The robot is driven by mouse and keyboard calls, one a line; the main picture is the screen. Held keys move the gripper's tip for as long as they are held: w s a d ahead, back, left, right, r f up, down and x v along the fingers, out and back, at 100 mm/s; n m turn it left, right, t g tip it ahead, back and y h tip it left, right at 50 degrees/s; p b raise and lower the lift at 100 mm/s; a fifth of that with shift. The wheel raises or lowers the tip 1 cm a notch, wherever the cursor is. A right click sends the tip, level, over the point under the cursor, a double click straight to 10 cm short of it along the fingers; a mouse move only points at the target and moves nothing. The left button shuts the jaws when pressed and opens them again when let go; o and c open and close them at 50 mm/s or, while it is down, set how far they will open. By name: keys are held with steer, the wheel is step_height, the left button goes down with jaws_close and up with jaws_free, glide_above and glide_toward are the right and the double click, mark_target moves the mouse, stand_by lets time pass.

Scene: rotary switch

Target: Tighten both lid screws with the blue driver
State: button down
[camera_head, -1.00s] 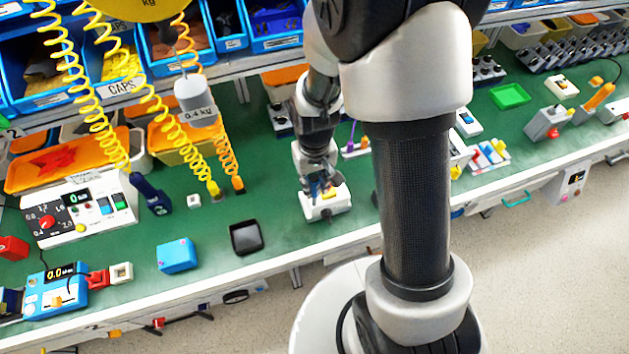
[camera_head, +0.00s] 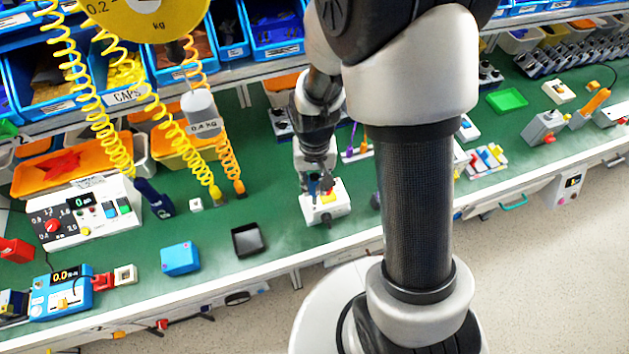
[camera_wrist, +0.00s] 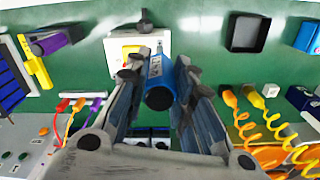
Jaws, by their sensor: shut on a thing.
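My gripper (camera_wrist: 157,85) is shut on the blue driver (camera_wrist: 159,92), its blue handle between the two fingers. The driver's thin metal shaft points toward a white box with a yellow panel (camera_wrist: 124,50) on the bench. In the head view my gripper (camera_head: 318,182) is over the same white box (camera_head: 325,210), with yellow and red parts showing beside the fingers. The lid screws cannot be made out, and I cannot tell whether the driver's tip touches one.
A black tray (camera_head: 248,240) and a blue box (camera_head: 180,259) stand left of the white box. Coiled yellow (camera_head: 146,110) and orange hoses hang at left. A green tray (camera_head: 507,100) lies at right.

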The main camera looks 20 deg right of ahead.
mark_target(315, 176)
steer(key=shift+r+p, duration=1.05)
steer(key=shift+r, duration=0.5)
